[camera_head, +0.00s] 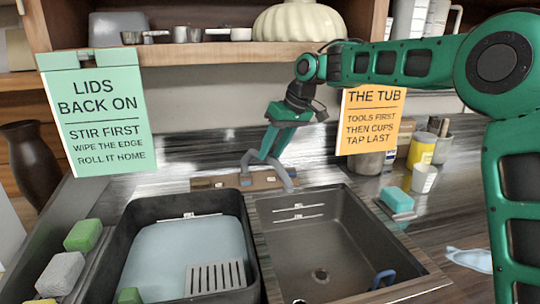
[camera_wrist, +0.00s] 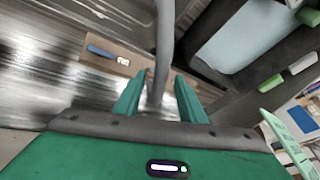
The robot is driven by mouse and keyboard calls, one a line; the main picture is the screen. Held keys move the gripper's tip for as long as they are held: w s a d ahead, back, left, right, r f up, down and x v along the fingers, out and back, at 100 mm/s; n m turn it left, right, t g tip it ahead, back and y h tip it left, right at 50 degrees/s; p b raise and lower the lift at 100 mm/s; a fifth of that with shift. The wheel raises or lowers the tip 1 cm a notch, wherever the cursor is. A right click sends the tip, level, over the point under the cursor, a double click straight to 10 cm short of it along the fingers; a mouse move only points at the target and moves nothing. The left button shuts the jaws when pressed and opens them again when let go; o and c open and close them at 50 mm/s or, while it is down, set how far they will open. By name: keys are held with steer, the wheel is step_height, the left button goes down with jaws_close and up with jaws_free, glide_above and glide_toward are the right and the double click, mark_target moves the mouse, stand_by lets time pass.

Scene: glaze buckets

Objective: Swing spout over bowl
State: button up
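The grey tap spout (camera_head: 283,176) stands at the back of the counter, behind the two sink bowls, near the divider between them. The left bowl (camera_head: 130,222) holds pale blue water; the right bowl (camera_head: 345,235) is empty, with a drain in its floor. My green gripper (camera_head: 268,152) reaches down to the spout from above. In the wrist view the spout (camera_wrist: 164,40) passes between the two fingers of my gripper (camera_wrist: 158,82), with gaps showing beside it. The fingers are apart. Whether one touches the spout is unclear.
A wooden strip (camera_head: 222,183) with small fittings lies behind the bowls. Green and grey sponges (camera_head: 62,272) line the left edge. A teal sponge (camera_head: 397,199), a white cup (camera_head: 424,178) and a yellow tin (camera_head: 421,150) stand right.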

steer(key=v, duration=0.9)
steer(key=shift+r, duration=0.15)
steer(key=shift+d, duration=0.1)
